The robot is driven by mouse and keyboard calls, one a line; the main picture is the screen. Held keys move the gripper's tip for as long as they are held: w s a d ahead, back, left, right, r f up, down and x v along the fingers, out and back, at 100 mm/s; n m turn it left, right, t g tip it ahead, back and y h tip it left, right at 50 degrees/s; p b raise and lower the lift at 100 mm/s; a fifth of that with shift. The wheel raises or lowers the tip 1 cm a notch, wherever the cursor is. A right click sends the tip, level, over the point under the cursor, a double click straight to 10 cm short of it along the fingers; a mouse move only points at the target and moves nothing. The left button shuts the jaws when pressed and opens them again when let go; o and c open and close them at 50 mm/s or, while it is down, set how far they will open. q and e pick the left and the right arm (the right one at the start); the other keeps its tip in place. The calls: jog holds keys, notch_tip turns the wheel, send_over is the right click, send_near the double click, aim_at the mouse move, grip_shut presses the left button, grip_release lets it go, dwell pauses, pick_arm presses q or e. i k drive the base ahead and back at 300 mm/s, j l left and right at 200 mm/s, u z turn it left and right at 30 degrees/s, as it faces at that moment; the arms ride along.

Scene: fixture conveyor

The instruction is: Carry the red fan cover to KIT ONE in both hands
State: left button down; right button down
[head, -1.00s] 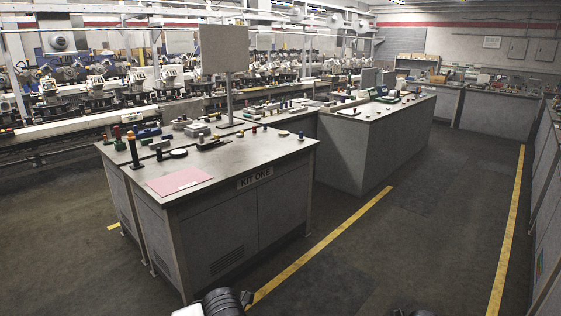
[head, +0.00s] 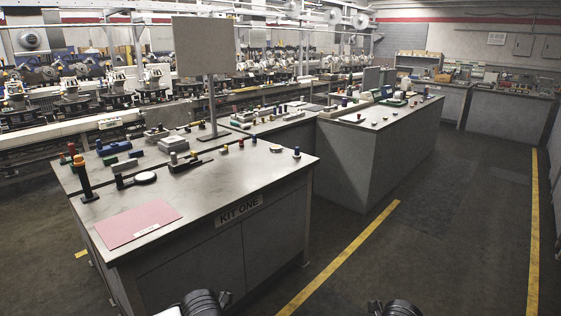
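The KIT ONE table (head: 215,185) stands ahead on the left, with its name on the front edge. A flat pink sheet (head: 136,221) with a small white label lies on the table's near left corner, with nothing on it. I see no red fan cover in the head view. Dark rounded parts of my two arms show at the bottom edge, short of the table. Both grippers are out of view, so what they hold is hidden.
A black post with an orange top (head: 82,177) stands behind the pink sheet. A grey panel on a pole (head: 201,46) rises from the table's back. Small parts lie along its back half. A second grey bench (head: 375,150) is to the right. The floor right of the tables is clear.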

aim_at(236, 178)
jog(key=i, duration=2.9)
jog(key=i+u, duration=0.25)
jog(key=i, duration=0.2)
jog(key=i+l+u, duration=0.25)
jog(key=i, duration=0.2)
jog(key=u, duration=1.25)
